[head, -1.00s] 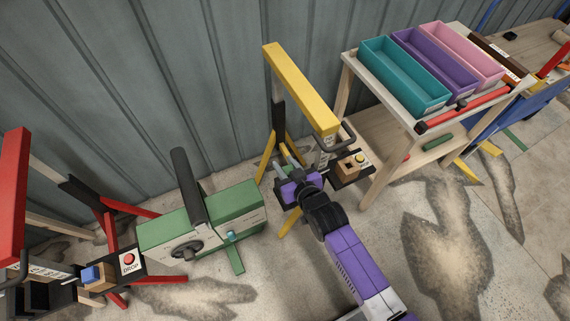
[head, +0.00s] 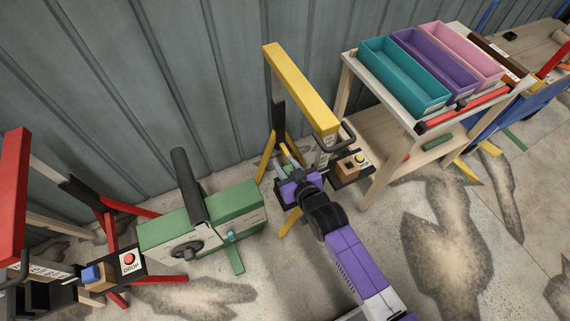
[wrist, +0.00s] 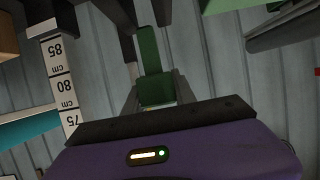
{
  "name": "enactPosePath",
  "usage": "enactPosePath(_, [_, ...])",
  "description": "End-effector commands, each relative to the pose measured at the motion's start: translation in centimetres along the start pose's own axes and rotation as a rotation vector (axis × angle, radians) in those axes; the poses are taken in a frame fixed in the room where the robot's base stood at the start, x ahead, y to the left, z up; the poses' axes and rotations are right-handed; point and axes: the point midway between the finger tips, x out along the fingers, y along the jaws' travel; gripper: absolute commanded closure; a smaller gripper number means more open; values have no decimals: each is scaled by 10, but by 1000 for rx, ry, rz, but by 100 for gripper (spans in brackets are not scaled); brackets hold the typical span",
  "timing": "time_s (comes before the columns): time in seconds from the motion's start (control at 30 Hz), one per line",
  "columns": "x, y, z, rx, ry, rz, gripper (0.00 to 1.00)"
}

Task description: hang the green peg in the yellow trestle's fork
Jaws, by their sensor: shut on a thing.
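The yellow trestle (head: 302,88) stands left of the wooden shelf, with a yellow top beam and a dark post. Its label and a dark bent bar (head: 345,137) are at the near end of the beam. My gripper (wrist: 157,100) is shut on the green peg (wrist: 152,52), which points away from me in the wrist view. In the head view my gripper (head: 286,172) is below the beam, beside the trestle's legs, and mostly hides the peg. Dark parts cross near the peg's far end in the wrist view; I cannot tell whether they touch. The fork is not clearly visible.
A red trestle (head: 14,190) is farther left. The wooden shelf (head: 345,85) with coloured trays is at right. A scale strip (wrist: 62,80) shows in the wrist view. Open floor lies at right front.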

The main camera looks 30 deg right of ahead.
Motion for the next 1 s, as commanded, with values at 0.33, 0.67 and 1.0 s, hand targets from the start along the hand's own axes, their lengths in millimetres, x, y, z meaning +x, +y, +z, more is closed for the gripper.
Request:
enactPosePath(0.33, [1,0,3,0,0,0,100])
enactPosePath(0.67, [4,0,10,0,1,0,100])
enactPosePath(1.0, [7,0,17,0,0,0,100])
